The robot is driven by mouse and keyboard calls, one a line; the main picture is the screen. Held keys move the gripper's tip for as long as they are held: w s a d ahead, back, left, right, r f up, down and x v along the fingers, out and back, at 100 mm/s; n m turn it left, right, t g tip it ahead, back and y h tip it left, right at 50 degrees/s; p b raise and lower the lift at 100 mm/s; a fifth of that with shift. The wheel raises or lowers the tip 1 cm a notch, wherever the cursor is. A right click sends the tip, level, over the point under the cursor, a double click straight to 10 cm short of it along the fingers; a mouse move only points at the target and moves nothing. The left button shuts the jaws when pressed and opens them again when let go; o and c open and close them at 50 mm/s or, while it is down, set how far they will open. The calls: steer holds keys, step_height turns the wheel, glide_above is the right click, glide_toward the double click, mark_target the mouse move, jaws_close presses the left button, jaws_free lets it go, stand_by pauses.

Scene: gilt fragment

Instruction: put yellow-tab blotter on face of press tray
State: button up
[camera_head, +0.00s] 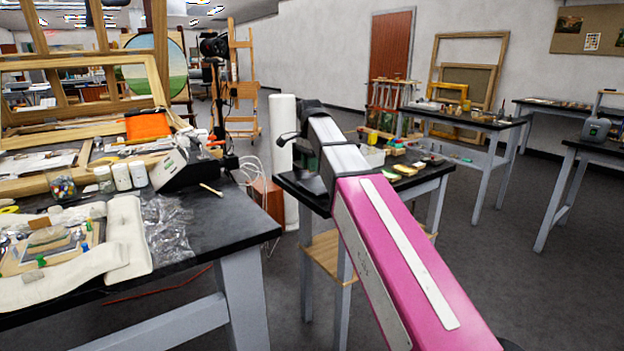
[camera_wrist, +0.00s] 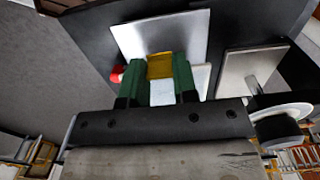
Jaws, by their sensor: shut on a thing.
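In the wrist view my gripper (camera_wrist: 159,66) has two green fingers, shut on the yellow-tab blotter. The yellow tab (camera_wrist: 160,60) shows between the fingertips, with a white part (camera_wrist: 163,92) nearer the wrist. Beyond the fingertips is a flat grey metal plate (camera_wrist: 185,28) on a black tabletop; I cannot tell whether the blotter touches it. A second grey plate (camera_wrist: 236,72) lies to the right. I cannot tell for certain which plate is the face of the press tray. In the head view my pink arm hides most of the gripper's work area.
A red knob (camera_wrist: 117,74) is just left of the fingers. A round white and black part (camera_wrist: 280,118) stands close on the right. In the head view, small yellow and green items (camera_head: 405,170) lie on the small black table (camera_head: 432,176). The large left bench (camera_head: 190,262) is cluttered.

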mark_target(310, 186)
steer(key=shift+f, duration=2.6)
steer(key=shift+f, duration=0.15)
steer(key=o, duration=0.9)
step_height(310, 186, up, 12)
steer(key=shift+r, duration=0.15)
